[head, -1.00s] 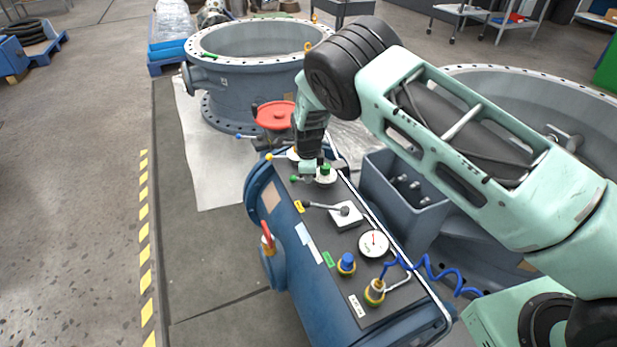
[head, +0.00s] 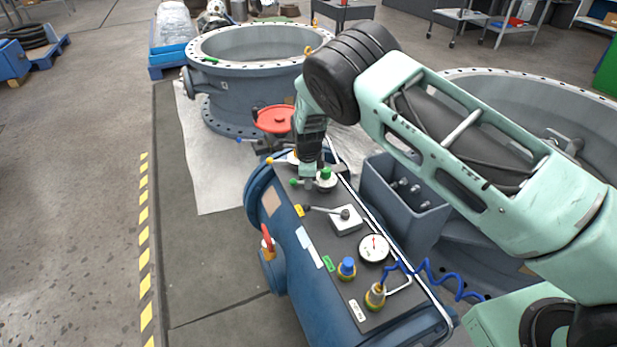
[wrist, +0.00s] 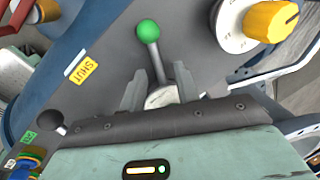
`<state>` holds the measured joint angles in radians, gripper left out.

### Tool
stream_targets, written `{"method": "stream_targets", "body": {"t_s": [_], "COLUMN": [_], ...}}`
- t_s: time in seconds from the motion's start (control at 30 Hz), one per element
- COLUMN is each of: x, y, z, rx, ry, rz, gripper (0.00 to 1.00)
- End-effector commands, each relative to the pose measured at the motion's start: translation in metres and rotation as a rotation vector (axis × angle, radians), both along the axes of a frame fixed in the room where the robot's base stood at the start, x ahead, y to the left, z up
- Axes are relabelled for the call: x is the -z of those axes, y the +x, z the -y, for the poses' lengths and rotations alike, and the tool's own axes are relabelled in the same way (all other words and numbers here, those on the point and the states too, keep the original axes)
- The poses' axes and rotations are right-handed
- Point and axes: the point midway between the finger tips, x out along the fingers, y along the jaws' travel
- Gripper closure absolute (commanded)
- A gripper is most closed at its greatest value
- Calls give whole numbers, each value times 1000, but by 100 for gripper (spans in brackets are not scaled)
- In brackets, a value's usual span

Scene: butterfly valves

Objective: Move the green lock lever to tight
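The green lock lever shows in the wrist view as a green ball (wrist: 149,29) on a grey rod that runs down to a round pale base (wrist: 160,97). In the head view its green ball (head: 295,182) points left from a white hub with a green cap (head: 325,173). My gripper (wrist: 160,88) is open, with one finger on each side of the rod near the base. Gaps show between the rod and both fingers. The gripper body hides part of the hub in the wrist view. No tight mark for this lever is readable.
A black-knobbed lever (head: 322,209) with a yellow SHUT label (wrist: 84,72) lies nearer on the panel. A yellow knob (wrist: 272,20) on a white base is close at the upper right. A dial gauge (head: 374,247), a blue knob (head: 347,267) and a red handwheel (head: 274,119) stand around.

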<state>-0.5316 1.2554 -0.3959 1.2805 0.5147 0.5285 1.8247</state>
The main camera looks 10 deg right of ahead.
Motion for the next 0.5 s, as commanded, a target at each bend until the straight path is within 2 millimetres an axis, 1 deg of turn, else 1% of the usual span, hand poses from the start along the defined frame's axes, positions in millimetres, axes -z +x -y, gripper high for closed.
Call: {"method": "stream_targets", "body": {"t_s": [0.17, 0.5], "x": [-26, -104], "y": [-4, -19], "z": [-3, -6], "rx": [-2, -1], "ry": [2, 2], "rz": [3, 4], "gripper": [68, 68]}}
